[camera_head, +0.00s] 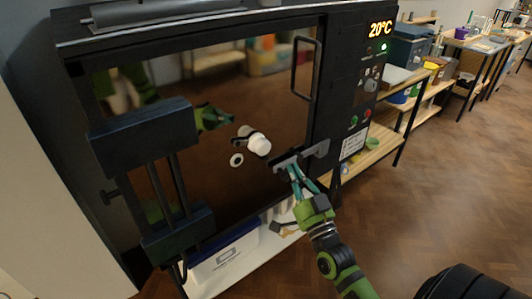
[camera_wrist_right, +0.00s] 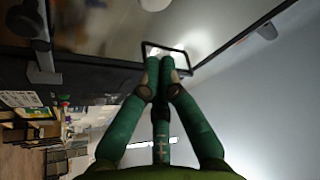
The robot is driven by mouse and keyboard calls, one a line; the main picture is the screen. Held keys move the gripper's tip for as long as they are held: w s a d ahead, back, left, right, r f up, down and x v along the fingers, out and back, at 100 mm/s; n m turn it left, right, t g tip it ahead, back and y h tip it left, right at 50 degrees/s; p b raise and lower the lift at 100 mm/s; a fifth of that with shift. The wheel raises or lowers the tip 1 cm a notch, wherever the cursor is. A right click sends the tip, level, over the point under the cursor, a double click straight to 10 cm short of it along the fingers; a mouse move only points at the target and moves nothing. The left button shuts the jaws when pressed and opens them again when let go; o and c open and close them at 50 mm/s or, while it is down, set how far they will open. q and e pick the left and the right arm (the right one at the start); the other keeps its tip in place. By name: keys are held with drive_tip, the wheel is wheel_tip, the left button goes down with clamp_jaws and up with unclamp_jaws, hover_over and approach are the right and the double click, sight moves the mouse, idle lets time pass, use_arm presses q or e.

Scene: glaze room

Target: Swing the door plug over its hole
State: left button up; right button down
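The door plug (camera_head: 259,145) is a short white cylinder on a small dark pivot arm on the dark, mirror-like kiln door (camera_head: 200,90). The hole (camera_head: 236,160) shows as a pale ring to the lower left of the plug, apart from it and uncovered. My right gripper (camera_head: 290,167) is to the right of and below the plug, beside the dark latch bar (camera_head: 318,149), not touching the plug. Its green fingers (camera_wrist_right: 160,62) come together at the tips in the right wrist view, with nothing clearly between them. A white rounded piece, likely the plug (camera_wrist_right: 155,4), is cut off at that view's top edge. My left gripper is not in view; green shapes on the door look like reflections.
A loop handle (camera_head: 305,68) stands out from the door at the upper right. A bulky dark hinge frame (camera_head: 170,180) projects at the left. The control panel (camera_head: 370,75) is on the right, with shelves beyond. A white container (camera_head: 225,262) lies below the door.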

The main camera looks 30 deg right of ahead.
sight(254, 146)
drive_tip(key=w+d+r+t+p, duration=0.15)
drive_tip(key=w+r+p, duration=0.25)
drive_tip(key=w+r, duration=0.4)
drive_tip(key=shift+m+g, duration=0.25)
drive_tip(key=shift+m, duration=0.05)
drive_tip(key=f, duration=0.1)
drive_tip(key=a+f, duration=0.1)
drive_tip(key=f, duration=0.1)
drive_tip(key=shift+w+a+f, duration=0.25)
drive_tip(key=shift+a+f, duration=0.1)
drive_tip(key=shift+a, duration=0.05)
drive_tip(key=shift+w+f+h, duration=0.1)
drive_tip(key=shift+h, duration=0.2)
